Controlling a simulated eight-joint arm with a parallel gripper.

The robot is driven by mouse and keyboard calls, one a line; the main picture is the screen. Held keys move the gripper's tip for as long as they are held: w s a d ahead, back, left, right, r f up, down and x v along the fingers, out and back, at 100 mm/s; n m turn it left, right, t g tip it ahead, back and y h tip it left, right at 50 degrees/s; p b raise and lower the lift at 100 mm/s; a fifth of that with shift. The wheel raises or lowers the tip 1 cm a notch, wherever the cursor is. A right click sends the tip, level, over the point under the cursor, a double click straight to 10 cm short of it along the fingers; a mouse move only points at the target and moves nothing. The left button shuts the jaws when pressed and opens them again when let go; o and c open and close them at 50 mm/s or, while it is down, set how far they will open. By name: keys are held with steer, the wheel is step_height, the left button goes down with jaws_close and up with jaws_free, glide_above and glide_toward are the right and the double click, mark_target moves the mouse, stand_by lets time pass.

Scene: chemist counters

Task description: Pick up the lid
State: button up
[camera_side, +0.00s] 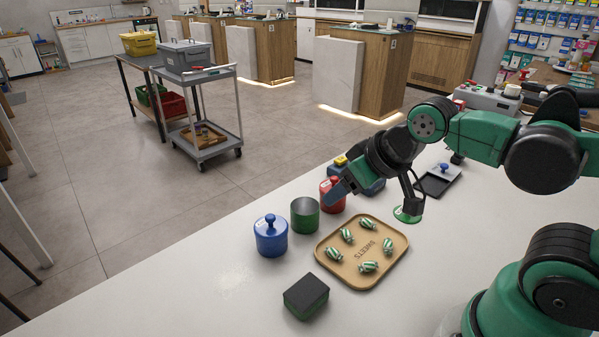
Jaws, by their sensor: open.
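A green lid (407,214) with a pale edge lies on the white counter, just right of the tray's upper right corner. The green canister (305,215) stands open, without a lid, left of the tray. My gripper (374,199) is low over the counter behind the tray, its fingers spread and empty. One dark finger comes down right above the lid and hides part of it. I cannot tell whether it touches the lid. The other finger reaches left, in front of the red canister (331,199).
A tan tray (338,275) with several green-striped sweets lies in front. A lidded blue canister (271,237) and a dark-topped green box (306,296) stand left of it. A blue object (372,187) and a small black-and-white device (434,186) are behind. The front left counter is clear.

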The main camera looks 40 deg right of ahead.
steer(key=shift+o, duration=0.5)
steer(key=s+d+f+m+g, duration=0.1)
steer(key=d+f+m, duration=0.1)
steer(key=d+m, duration=0.5)
steer(key=s+d+f+m+g, duration=0.1)
steer(key=d+f+m, duration=0.2)
steer(key=d+m, duration=0.4)
steer(key=s+d+f+m+g+y, duration=0.1)
steer(key=d+m, duration=0.6)
steer(key=m, duration=0.9)
steer(key=shift+s+f+m+g, duration=0.3)
steer(key=shift+s+f+g, duration=0.2)
steer(key=shift+f, duration=0.15)
steer(key=shift+s+d+f+m, duration=0.15)
steer(key=shift+f+m, duration=0.05)
steer(key=shift+m, duration=0.2)
steer(key=shift+f, duration=0.3)
steer(key=shift+x, duration=2.45)
